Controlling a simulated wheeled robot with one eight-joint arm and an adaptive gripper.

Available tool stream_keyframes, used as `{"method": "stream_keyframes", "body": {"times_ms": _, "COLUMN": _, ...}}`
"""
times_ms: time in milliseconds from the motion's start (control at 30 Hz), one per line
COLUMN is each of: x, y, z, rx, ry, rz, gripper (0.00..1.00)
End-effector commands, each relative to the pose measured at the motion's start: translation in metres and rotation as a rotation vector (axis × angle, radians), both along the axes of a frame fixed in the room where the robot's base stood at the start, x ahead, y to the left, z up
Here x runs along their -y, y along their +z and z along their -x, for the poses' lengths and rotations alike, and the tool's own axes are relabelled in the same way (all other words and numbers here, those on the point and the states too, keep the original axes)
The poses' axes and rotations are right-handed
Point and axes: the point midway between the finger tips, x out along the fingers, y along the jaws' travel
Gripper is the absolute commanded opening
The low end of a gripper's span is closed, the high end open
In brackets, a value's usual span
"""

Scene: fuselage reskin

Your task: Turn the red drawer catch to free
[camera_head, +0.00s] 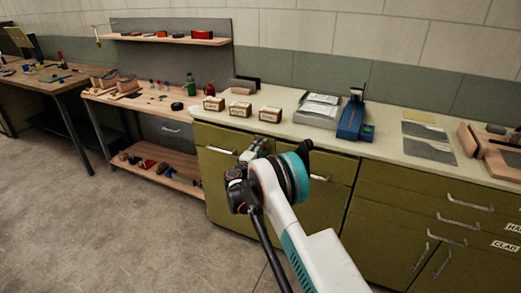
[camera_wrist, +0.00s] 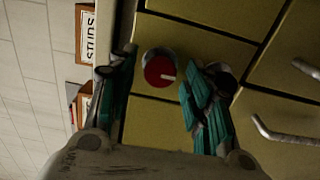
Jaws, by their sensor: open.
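The red drawer catch (camera_wrist: 160,70) is a round red knob with a pale pointer mark, set on an olive cabinet front. It shows in the wrist view between my fingers, a little beyond their tips. The pointer mark points to the right in that view. My gripper (camera_wrist: 160,95) is open, with one teal finger on each side of the catch. I cannot tell whether either finger touches it. In the head view my gripper (camera_head: 254,150) is in front of the olive cabinet, and my arm hides the catch there.
The cream countertop (camera_head: 385,145) runs above the olive drawers (camera_head: 452,205) with metal handles. Small labelled boxes (camera_head: 270,114) stand near its front edge, and a blue device (camera_head: 352,120) stands farther right. A wooden workbench (camera_head: 140,102) is at the left. The grey floor (camera_head: 110,230) is clear.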

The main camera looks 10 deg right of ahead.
Motion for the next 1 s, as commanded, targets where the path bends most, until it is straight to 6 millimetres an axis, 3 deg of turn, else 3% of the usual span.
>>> {"method": "stream_keyframes", "body": {"times_ms": 600, "x": -0.063, "y": 0.0, "z": 0.084, "rx": 0.0, "ry": 0.003, "rz": 0.0, "gripper": 0.46}}
{"method": "stream_keyframes", "body": {"times_ms": 1000, "x": -0.07, "y": 0.0, "z": 0.094, "rx": 0.0, "ry": 0.001, "rz": 0.0, "gripper": 0.46}}
